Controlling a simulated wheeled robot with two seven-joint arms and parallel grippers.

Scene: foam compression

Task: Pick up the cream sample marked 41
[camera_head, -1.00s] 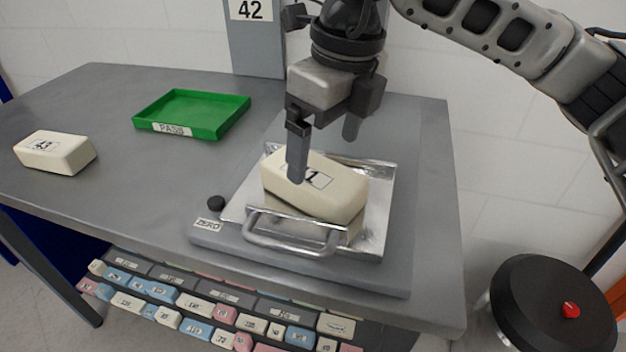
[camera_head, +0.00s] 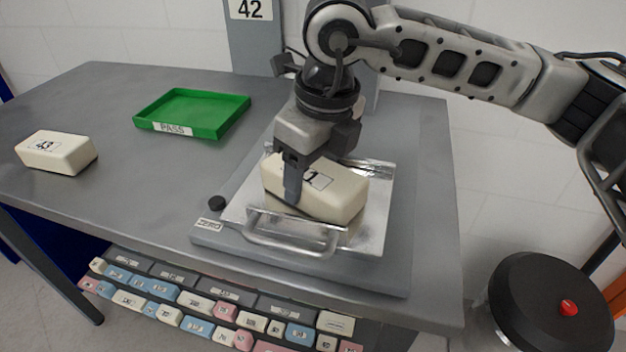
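A cream block (camera_head: 337,193) lies on the shiny metal plate of the press; its label is partly covered by my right gripper, with only a "1" readable. My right gripper (camera_head: 300,185) comes down from above with one finger in front of the block's near left face. The other finger is hidden behind the block, so I cannot tell whether the fingers touch it. My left gripper is not in view.
Another cream block (camera_head: 55,152), marked 43, lies at the table's left. An empty green PASS tray (camera_head: 190,128) stands at the back. The metal plate (camera_head: 372,225) has a front handle (camera_head: 290,240). A rack of small samples (camera_head: 210,310) is below the table edge.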

